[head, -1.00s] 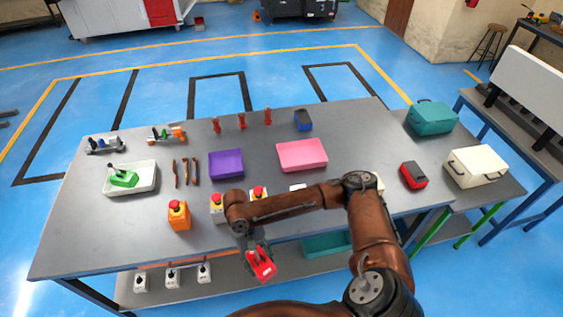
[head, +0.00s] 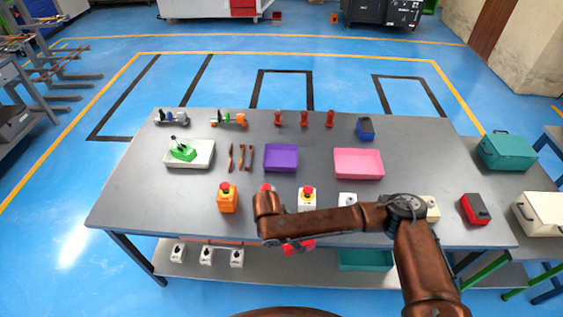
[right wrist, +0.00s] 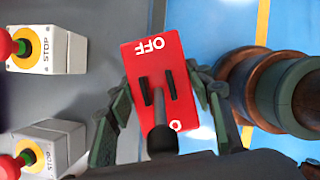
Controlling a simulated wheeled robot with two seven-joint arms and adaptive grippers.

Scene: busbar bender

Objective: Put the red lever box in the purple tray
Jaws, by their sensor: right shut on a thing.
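The red lever box (right wrist: 150,62), marked OFF with a dark lever, is between the fingers of my right gripper (right wrist: 158,90), which is shut on it. In the head view the red lever box (head: 300,246) shows only partly below my right forearm, at the table's front edge; my arm hides the rest. The purple tray (head: 281,158) lies on the grey table, farther back than the held box, and looks empty. My left gripper is not in view.
Emergency-stop boxes, one orange (head: 227,200) and one white with a yellow top (head: 307,200), stand between the table's front edge and the purple tray. A pink tray (head: 358,163) lies right of it, dark-brown bars (head: 241,158) left. A red-black box (head: 475,208) stands at right.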

